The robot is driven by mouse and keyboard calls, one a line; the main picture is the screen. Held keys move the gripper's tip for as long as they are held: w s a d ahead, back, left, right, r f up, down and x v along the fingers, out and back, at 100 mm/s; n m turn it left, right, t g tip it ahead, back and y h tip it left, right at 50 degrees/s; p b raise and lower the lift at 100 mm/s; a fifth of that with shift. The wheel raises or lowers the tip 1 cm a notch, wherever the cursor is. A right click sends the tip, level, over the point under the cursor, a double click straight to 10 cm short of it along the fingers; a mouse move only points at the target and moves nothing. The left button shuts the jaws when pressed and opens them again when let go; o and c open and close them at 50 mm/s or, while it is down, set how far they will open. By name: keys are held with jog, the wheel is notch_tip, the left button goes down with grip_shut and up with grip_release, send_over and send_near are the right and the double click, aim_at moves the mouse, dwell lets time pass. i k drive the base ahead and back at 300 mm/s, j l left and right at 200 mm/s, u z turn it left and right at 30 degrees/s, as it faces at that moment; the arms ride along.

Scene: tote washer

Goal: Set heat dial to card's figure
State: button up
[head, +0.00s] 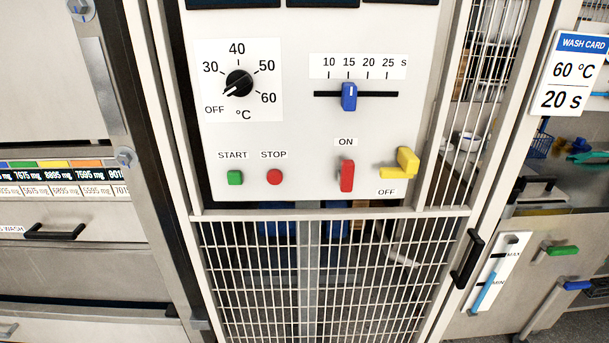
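The heat dial (239,83) is a black round knob on a white scale plate on the control panel. Its scale reads OFF, 30, 40, 50 and 60 °C. The dial's white pointer mark points down and left, toward OFF. The wash card (572,72) hangs at the upper right, with a blue header. It reads 60 °C and 20 s. My gripper is not in view.
Right of the dial, a blue slider (349,96) stands at about 15 s. Below are a green START button (235,178), a red STOP button (275,177), a red switch (347,176) and a protruding yellow handle (405,162). A wire-mesh door (320,270) lies below the panel.

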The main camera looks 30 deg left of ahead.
aim_at(239, 82)
jog(key=u, duration=0.9)
